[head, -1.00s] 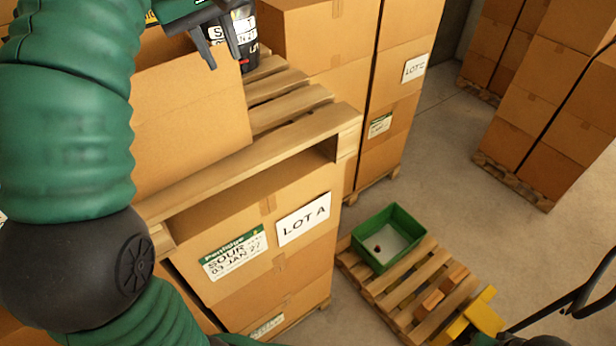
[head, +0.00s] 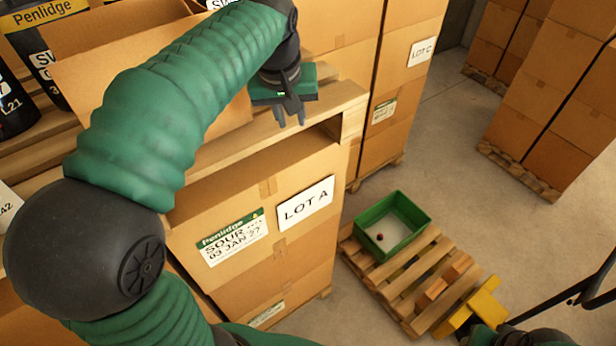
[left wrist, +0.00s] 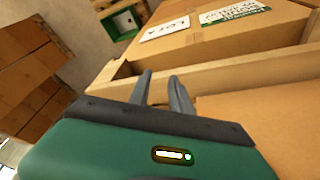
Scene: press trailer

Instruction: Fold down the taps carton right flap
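A brown carton (head: 105,75) stands on the upper pallet at the upper left, partly hidden behind my left arm. An upright brown panel shows along its near side; I cannot tell whether this is a raised flap or the wall. No taps are visible. My left gripper (head: 291,116) is to the right of the carton, over the pallet's front edge, with its fingers pointing down. It is empty, and its fingers stand apart in the left wrist view (left wrist: 162,88). A plain brown surface (left wrist: 265,125) lies close at right there. My right gripper is not visible.
The wooden pallet edge (head: 335,105) lies above the LOT A carton (head: 265,240). Dark labelled containers (head: 50,65) stand at the far left. A green bin (head: 393,226) sits on a low pallet. Stacked cartons stand at the back, with bare floor between.

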